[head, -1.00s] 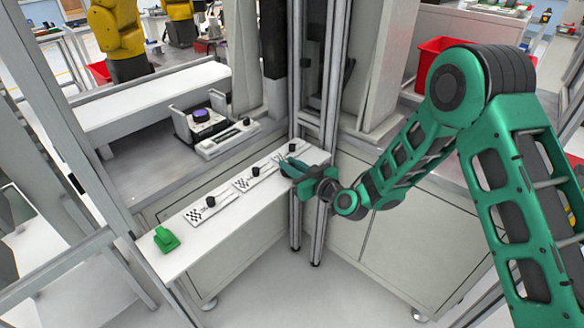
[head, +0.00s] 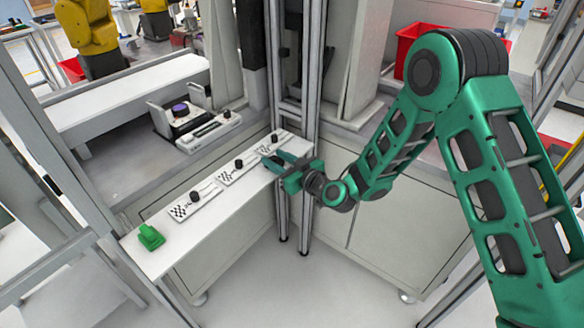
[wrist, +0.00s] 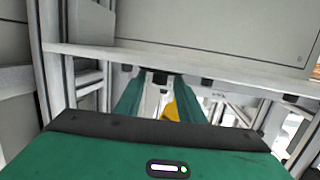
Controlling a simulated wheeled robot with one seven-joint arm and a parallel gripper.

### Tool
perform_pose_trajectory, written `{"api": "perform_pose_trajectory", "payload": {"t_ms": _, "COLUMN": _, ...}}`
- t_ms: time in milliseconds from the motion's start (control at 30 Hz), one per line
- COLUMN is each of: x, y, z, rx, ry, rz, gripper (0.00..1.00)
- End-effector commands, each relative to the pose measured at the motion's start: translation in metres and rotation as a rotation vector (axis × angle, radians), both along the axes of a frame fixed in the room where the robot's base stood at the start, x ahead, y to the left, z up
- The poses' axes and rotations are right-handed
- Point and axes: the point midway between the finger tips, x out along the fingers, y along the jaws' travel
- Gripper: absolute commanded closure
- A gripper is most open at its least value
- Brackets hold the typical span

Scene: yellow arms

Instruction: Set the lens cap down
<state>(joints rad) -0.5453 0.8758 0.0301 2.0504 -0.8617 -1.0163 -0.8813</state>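My gripper (head: 274,162) is at the right end of the narrow white bench (head: 150,262), in front of its edge. In the wrist view its two green fingers (wrist: 160,82) reach forward with a small dark piece (wrist: 160,77) between their tips. This looks like the lens cap, seen edge-on, and the fingers appear closed on it. In the head view the fingers largely hide it. A device with a bare purple lens (head: 180,109) sits on the grey worktop behind the bench.
On the bench lie several white plates with checker patterns and black knobs (head: 194,205). A green block (head: 150,237) stands at its left end. Metal posts (head: 308,120) rise behind my gripper. The bench's front strip is free. A yellow arm (head: 90,35) stands far back.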

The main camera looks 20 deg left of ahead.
Motion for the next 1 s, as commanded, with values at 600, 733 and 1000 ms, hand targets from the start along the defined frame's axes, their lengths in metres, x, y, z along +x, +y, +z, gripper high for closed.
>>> {"api": "perform_pose_trajectory", "payload": {"t_ms": 600, "x": -0.049, "y": -0.078, "z": 0.014, "rx": -0.002, "ry": 0.003, "rz": -0.004, "gripper": 0.65}}
{"api": "perform_pose_trajectory", "payload": {"t_ms": 733, "x": -0.055, "y": -0.084, "z": 0.016, "rx": 0.000, "ry": 0.002, "rz": -0.002, "gripper": 0.65}}
{"api": "perform_pose_trajectory", "payload": {"t_ms": 1000, "x": -0.057, "y": -0.087, "z": 0.017, "rx": 0.000, "ry": 0.000, "rz": -0.001, "gripper": 0.65}}
